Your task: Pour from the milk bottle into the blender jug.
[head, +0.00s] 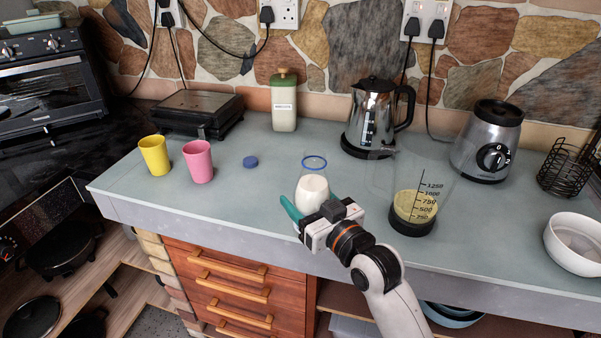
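The milk bottle (312,192) is clear glass with a blue rim and white milk in its lower part. It stands upright near the counter's front edge in the head view. My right gripper (311,205) is at its lower part, with teal fingers on either side of it. The gripper body hides the bottle's base, and I cannot tell whether the fingers touch the glass. The blender jug (416,203) stands to the right, clear with a dark base and measuring marks, holding a yellowish content. My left gripper is not in view.
A blue cap (250,162), pink cup (198,161) and yellow cup (154,155) are on the left. A kettle (375,117), labelled canister (284,100) and blender base (487,140) stand behind. A white bowl (573,243) is at right.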

